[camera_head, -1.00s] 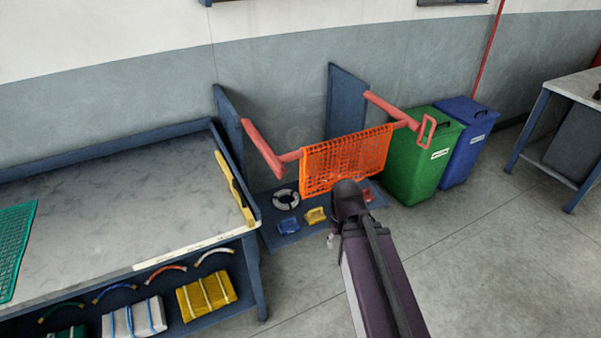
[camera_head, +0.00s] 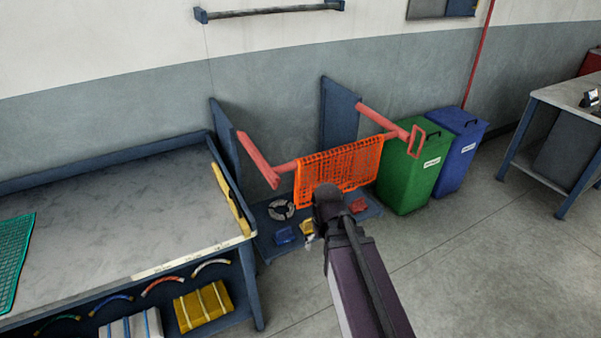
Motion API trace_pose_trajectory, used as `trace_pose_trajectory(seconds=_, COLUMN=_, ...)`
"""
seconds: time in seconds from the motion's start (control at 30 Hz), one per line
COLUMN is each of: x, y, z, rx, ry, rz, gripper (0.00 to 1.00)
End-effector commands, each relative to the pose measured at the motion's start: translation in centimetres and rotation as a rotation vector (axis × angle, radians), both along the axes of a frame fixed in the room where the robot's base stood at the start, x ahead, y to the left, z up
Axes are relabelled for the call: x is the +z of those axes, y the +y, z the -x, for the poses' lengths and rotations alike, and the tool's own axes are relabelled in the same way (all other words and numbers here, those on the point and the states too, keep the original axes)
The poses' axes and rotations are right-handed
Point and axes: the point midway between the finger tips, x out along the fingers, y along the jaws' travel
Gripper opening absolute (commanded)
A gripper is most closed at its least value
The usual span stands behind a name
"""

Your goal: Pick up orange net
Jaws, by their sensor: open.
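My gripper (camera_head: 309,241) shows only as a small light part at the left of the arm's end, below the net. It is open and holds nothing that I can see. I cannot tell how far it is from the net.
A workbench (camera_head: 110,220) with a green net (camera_head: 12,245) stands at left. A green bin (camera_head: 408,180) and a blue bin (camera_head: 461,150) stand right of the rack. The rack's low base holds a round reel (camera_head: 281,210) and small coloured items.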

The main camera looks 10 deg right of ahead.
Motion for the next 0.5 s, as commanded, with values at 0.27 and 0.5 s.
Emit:
trace_pose_trajectory(seconds=0.27, x=5.8, y=-1.0, z=-9.1, rx=0.116, ry=-0.096, rz=-0.032, gripper=1.0)
trace_pose_trajectory(seconds=0.5, x=10.7, y=-1.1, z=-17.5, rx=0.234, ry=-0.201, rz=-0.052, gripper=1.0)
